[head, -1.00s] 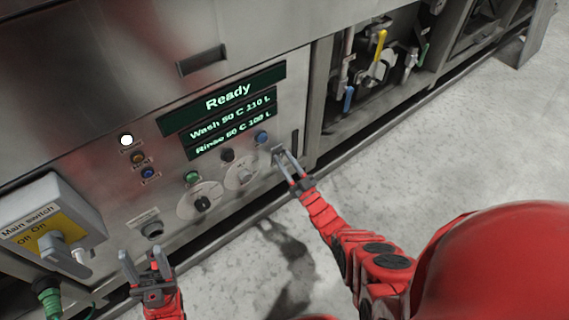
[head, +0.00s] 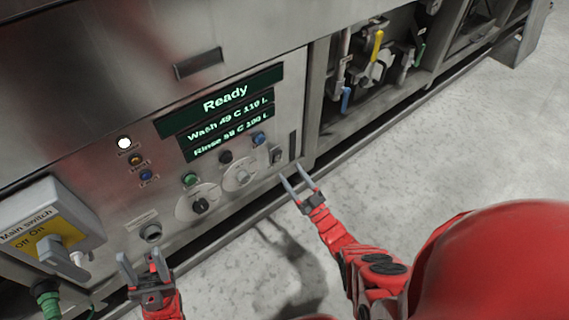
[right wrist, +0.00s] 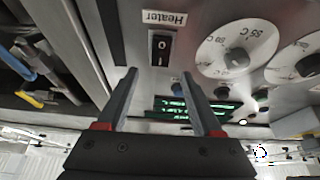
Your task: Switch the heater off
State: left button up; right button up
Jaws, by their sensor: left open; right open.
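The heater switch (head: 276,154) is a small dark rocker at the right end of the steel control panel. The right wrist view shows the black rocker (right wrist: 160,48) marked 0 and I, beside a label (right wrist: 164,18) reading Heater. I cannot tell for certain which side is pressed in. My right gripper (head: 294,172) is open and empty, just below and right of the switch, apart from it. Its two fingers (right wrist: 161,98) also show in the right wrist view, pointing toward the panel. My left gripper (head: 140,259) is open and empty at the lower left, below a round socket.
The display (head: 226,110) reads Ready, with wash and rinse lines. Two dials (head: 200,205) and several buttons sit beneath and beside it. The main switch box (head: 50,230) is at the left. Valves (head: 375,60) are at the upper right. The floor (head: 450,150) is clear.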

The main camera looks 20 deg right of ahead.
jog(key=b+v, duration=0.1)
jog(key=v, duration=1)
jog(key=shift+s+b, duration=0.25)
jog(key=shift+b, duration=0.1)
jog(key=shift+f, duration=0.1)
